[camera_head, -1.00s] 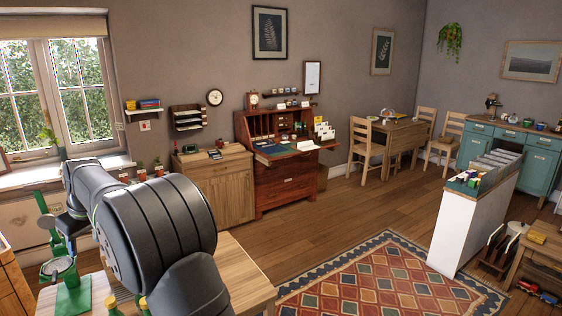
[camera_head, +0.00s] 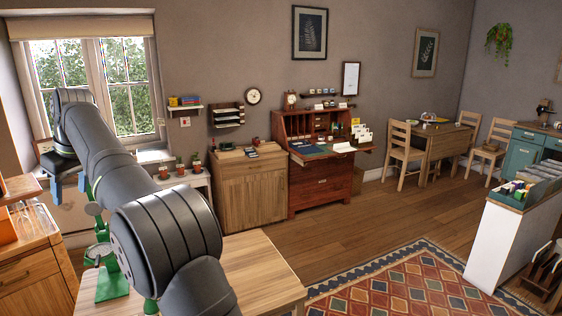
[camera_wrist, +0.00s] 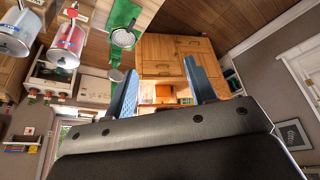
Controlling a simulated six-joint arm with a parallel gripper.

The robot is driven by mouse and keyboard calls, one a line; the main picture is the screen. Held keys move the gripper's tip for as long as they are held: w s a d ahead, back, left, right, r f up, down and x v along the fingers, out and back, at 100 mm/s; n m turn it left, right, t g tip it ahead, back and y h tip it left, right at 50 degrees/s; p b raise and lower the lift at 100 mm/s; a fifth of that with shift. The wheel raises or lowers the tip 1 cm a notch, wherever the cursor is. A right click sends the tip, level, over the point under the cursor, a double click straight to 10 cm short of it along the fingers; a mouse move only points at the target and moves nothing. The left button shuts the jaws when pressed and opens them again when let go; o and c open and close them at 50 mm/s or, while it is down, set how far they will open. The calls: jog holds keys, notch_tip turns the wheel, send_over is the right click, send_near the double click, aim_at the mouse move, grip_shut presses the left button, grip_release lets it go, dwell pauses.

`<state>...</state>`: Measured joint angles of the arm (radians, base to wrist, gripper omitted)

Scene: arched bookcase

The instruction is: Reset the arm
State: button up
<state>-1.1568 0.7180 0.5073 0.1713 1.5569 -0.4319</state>
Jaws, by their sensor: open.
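My gripper (camera_wrist: 160,66) shows in the wrist view as two blue fingers standing well apart, with nothing held between them. Behind the gap is a wooden cabinet with drawers (camera_wrist: 172,48). In the head view my dark grey arm runs from the bottom centre up to the upper left and bends down in front of the window.
A wooden table (camera_head: 258,270) lies beside my arm, with a green stand (camera_head: 112,284) on it. A wooden drawer unit (camera_head: 30,270) stands at the left. A red can (camera_wrist: 66,44) and a grey can (camera_wrist: 14,38) show in the wrist view. Open floor (camera_head: 400,215) lies right.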

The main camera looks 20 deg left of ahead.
notch_tip(320, 180, down, 7)
jog(key=shift+w+a+r, duration=0.2)
jog(key=shift+w+a, duration=0.1)
jog(key=shift+o, duration=0.4)
jog(key=o, duration=1)
jog(key=d+f+m+t+h, duration=0.1)
jog(key=d+f+m+t, duration=0.1)
jog(key=d+f+m, duration=0.4)
jog(key=d+f+m+t, duration=0.1)
jog(key=d+f+m, duration=0.15)
jog(key=d, duration=0.65)
jog(key=w+a+f+m, duration=0.1)
jog(key=w+a+f, duration=0.1)
jog(key=f, duration=0.6)
jog(key=shift+w+a+f, duration=0.25)
jog(key=shift+a+f, duration=0.1)
jog(key=shift+a, duration=0.2)
jog(key=shift+r, duration=0.15)
jog(key=v, duration=0.9)
jog(key=shift+s+r, duration=0.35)
